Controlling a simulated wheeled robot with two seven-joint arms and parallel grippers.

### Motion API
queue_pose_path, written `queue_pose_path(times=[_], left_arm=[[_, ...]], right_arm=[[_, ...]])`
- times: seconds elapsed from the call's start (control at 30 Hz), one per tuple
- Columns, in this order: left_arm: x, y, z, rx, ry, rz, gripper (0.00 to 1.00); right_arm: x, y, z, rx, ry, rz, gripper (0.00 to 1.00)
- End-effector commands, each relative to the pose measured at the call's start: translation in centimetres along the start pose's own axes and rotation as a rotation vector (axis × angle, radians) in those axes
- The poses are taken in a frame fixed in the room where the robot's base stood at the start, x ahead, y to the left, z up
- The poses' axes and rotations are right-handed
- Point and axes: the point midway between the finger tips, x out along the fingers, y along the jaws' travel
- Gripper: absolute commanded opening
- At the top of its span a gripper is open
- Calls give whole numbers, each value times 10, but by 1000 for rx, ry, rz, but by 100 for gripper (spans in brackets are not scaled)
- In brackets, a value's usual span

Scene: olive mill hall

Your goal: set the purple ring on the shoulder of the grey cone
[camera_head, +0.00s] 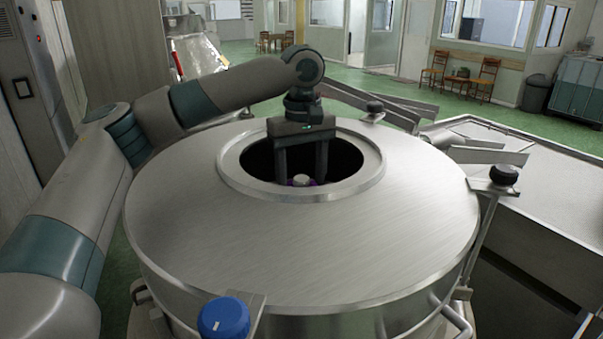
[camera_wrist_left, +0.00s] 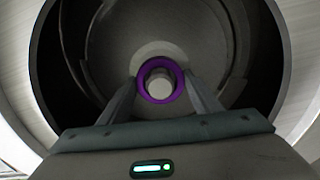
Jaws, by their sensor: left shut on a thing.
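My left gripper (camera_head: 302,180) points down through the round opening of the steel tank. It is shut on the purple ring (camera_wrist_left: 160,99), which lies level between its fingertips; in the head view only slivers of the ring show. The pale grey top of the cone (camera_wrist_left: 158,80) shows through the middle of the ring in the left wrist view, and as a small light knob (camera_head: 301,179) in the head view. The ring surrounds this top. A wider grey part shows just behind the ring. I cannot tell whether the ring touches the cone's shoulder. My right gripper is out of view.
The steel tank lid (camera_head: 300,255) surrounds the opening, whose raised rim (camera_head: 303,198) encircles my gripper closely. A blue knob (camera_head: 224,318) stands at the lid's front edge. Black knobs (camera_head: 504,174) stand at the right. A metal basin (camera_head: 540,165) lies beyond.

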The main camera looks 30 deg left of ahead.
Motion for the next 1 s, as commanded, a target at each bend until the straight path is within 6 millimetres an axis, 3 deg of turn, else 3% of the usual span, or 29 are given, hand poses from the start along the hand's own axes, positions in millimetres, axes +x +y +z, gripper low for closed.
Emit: queue_pose_path(times=[1.0], left_arm=[[10,0,0,0,1,1,32]], right_arm=[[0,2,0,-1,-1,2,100]])
